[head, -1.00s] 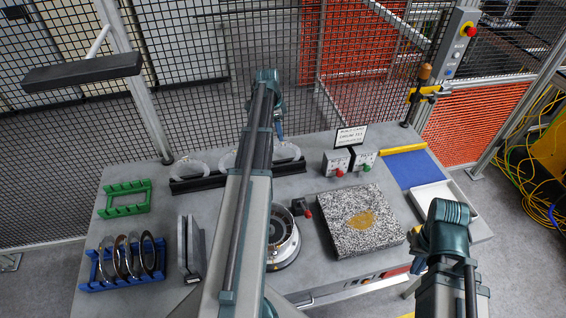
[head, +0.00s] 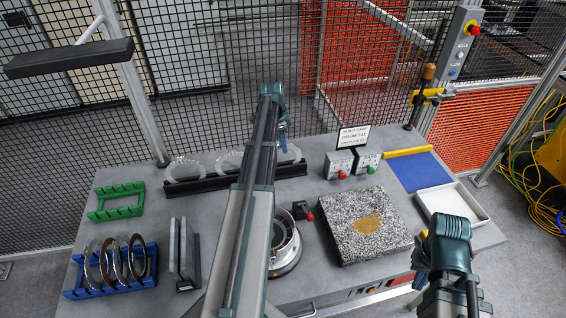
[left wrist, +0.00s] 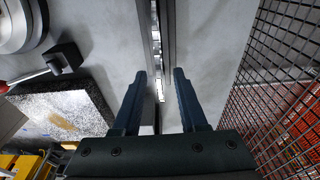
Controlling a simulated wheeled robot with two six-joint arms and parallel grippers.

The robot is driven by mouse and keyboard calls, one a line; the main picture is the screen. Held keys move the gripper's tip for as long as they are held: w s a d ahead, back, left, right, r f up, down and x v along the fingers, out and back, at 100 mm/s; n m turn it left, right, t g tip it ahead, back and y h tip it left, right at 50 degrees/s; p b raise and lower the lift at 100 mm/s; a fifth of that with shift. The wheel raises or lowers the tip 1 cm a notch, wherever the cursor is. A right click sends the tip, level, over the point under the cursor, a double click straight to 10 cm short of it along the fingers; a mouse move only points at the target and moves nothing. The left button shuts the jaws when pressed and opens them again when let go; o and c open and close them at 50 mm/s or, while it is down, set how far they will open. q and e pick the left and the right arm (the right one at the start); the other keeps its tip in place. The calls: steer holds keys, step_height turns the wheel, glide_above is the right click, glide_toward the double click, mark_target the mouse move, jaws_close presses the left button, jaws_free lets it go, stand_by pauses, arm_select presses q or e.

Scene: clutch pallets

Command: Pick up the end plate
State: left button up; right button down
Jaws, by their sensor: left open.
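Light grey, ring-shaped plates stand upright in a long black rack (head: 210,184) at the back of the table. I cannot tell for sure which plate is the end plate; one ring plate (head: 186,171) shows at the rack's left. My left gripper (head: 282,138) is above the rack's right part, partly hidden by its arm. In the left wrist view the left gripper (left wrist: 166,75) is open and empty, its fingers on either side of the rack's line, where a plate edge (left wrist: 160,88) shows between them. My right gripper (head: 420,275) is at the lower right, its fingers unclear.
A blue rack (head: 118,284) holds several rings. Two grey plates (head: 184,250) stand beside it. A green rack (head: 118,212) is empty. A round fixture (head: 287,250), a speckled slab (head: 352,245), a white tray (head: 455,204) and a mesh fence (head: 230,105) surround the free table.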

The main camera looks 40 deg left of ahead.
arm_select(q)
jaws_close()
stand_by(1.4)
